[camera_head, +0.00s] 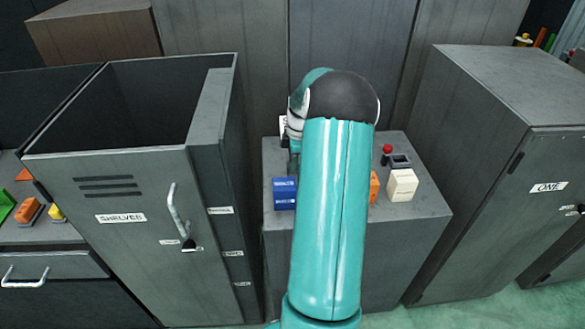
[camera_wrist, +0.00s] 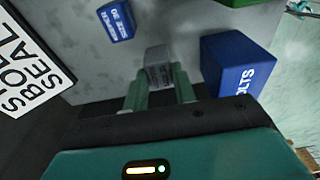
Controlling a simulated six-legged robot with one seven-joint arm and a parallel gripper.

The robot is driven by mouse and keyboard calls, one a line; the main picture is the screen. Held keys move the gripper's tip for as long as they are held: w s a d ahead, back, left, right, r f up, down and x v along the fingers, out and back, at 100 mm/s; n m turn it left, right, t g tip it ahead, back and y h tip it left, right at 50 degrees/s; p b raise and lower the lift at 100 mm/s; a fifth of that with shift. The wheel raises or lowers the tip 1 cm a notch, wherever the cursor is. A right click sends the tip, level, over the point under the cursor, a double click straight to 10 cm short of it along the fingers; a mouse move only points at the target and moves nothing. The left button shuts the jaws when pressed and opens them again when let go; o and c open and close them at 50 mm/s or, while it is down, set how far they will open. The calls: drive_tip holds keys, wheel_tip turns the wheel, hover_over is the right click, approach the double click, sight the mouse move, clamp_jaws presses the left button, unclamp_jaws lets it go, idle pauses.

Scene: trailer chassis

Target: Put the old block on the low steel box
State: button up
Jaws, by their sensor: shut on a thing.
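A small grey block (camera_wrist: 158,64) sits between the two green fingers of my gripper (camera_wrist: 160,82) in the wrist view; it fits the old block, though no name on it can be read. My gripper is shut on it. Whether the block touches the grey surface below cannot be told. In the head view, the low steel box (camera_head: 420,213) stands in the middle, with several things on its top. My arm covers much of that top, and the block is hidden there.
On the box top are a blue block (camera_head: 285,193), a cream block (camera_head: 402,185), an orange thing (camera_head: 374,187) and a red knob (camera_head: 387,149). The wrist view shows a blue BOLTS box (camera_wrist: 235,65) right of my fingers. Taller cabinets, SHELVES (camera_head: 110,240) and ONE (camera_head: 490,180), flank it.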

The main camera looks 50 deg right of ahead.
drive_tip(key=shift+w+f, duration=0.15)
drive_tip(key=shift+f, duration=0.75)
drive_tip(key=shift+w+f, duration=0.1)
drive_tip(key=shift+f, duration=0.75)
drive_tip(key=shift+f, duration=0.15)
drive_tip(key=o, duration=1)
drive_tip(key=r, duration=0.8)
drive_tip(key=s+d+r, duration=0.1)
drive_tip(key=r, duration=0.3)
drive_tip(key=shift+r, duration=0.1)
